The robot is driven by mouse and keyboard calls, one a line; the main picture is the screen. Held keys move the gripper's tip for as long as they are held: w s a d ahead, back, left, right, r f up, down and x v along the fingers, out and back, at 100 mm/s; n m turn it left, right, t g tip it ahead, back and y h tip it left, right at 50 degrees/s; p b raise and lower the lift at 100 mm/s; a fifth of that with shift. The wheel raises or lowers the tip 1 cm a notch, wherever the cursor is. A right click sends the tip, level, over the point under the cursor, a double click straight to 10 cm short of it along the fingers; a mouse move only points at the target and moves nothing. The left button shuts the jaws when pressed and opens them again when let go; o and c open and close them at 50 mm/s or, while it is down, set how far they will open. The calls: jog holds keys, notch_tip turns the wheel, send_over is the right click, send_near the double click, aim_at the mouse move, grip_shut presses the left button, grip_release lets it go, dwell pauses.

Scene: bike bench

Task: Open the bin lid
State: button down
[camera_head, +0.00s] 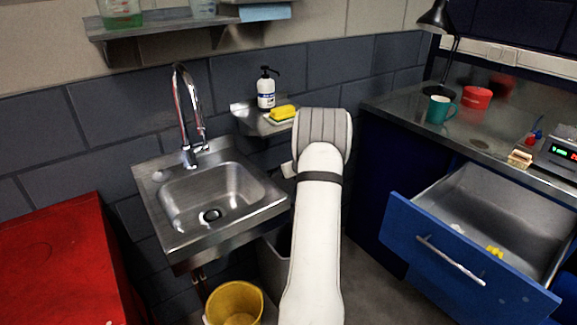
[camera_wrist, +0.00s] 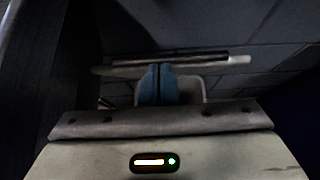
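A grey bin (camera_head: 272,262) stands on the floor under the sink's right side, partly hidden behind my arm. A dark area that looks like its opening shows at its upper right. I cannot make out its lid for sure in the head view. In the wrist view, the two blue fingers of my gripper (camera_wrist: 157,84) are side by side with almost no gap, and I see nothing between them. Just beyond them is a pale bar with a dark slot (camera_wrist: 175,60), possibly the lid's edge. Whether the fingers touch it is unclear. My arm hides the gripper in the head view.
A steel sink (camera_head: 222,190) is left of my arm, with a yellow bucket (camera_head: 236,303) below it. An open blue drawer (camera_head: 440,262) juts out on the right. A small shelf (camera_head: 250,119) holds a soap bottle (camera_head: 266,92) and a yellow sponge (camera_head: 284,112).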

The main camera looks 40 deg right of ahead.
jog(key=shift+w+d+p, duration=0.15)
jog(key=shift+d+p, duration=0.2)
jog(key=shift+p, duration=0.05)
dwell(0.4)
jog(key=s+f+b+v, duration=0.1)
jog(key=f+b+v, duration=0.1)
jog(key=v, duration=1.1)
jog(key=shift+s+a, duration=0.15)
